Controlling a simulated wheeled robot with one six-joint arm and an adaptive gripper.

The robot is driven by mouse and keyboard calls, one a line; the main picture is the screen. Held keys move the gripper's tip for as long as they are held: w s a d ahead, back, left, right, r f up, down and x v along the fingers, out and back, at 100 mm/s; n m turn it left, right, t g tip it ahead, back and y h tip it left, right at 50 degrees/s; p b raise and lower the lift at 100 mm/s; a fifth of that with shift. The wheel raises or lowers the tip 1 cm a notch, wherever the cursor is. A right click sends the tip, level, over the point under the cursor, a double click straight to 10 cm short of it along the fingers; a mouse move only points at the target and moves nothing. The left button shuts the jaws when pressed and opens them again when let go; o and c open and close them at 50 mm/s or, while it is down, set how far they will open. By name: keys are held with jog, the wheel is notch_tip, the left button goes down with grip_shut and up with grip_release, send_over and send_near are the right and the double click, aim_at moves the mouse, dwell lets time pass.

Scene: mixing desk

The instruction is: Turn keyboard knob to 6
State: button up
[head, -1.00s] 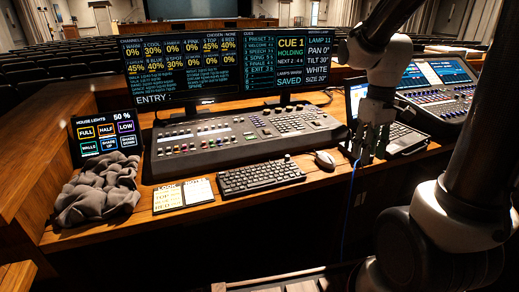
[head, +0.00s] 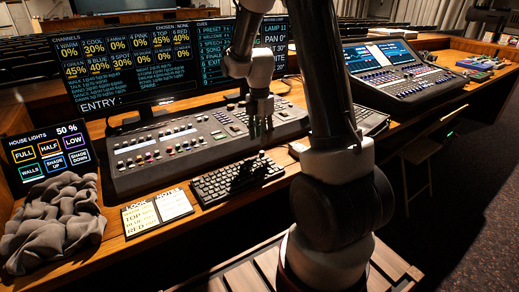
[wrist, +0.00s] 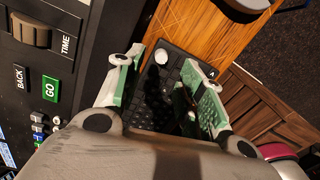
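The black keyboard (head: 237,180) lies on the wooden desk in front of the mixing console. A small round knob (head: 262,154) stands at its back right corner. In the wrist view the silver knob (wrist: 161,56) is near the top end of the dark keyboard (wrist: 158,95). My gripper (head: 260,128) hangs above the console's front edge, near the keyboard's right end. In the wrist view my gripper (wrist: 163,58) is open, its two fingers on either side of the knob in the picture. It appears to be above the knob, not touching it. Nothing is held.
The console (head: 185,145) runs behind the keyboard, with monitors (head: 115,62) behind; one reads "ENTRY" with no number after it. A grey cloth (head: 58,215), a house lights screen (head: 48,152) and note cards (head: 157,212) are to the left. A mouse (wrist: 248,5) lies beyond the keyboard's end.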

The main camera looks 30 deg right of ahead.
aim_at(262, 154)
notch_tip(262, 154, down, 6)
jog(key=shift+s+d, duration=0.1)
jog(key=shift+s, duration=0.05)
grip_shut()
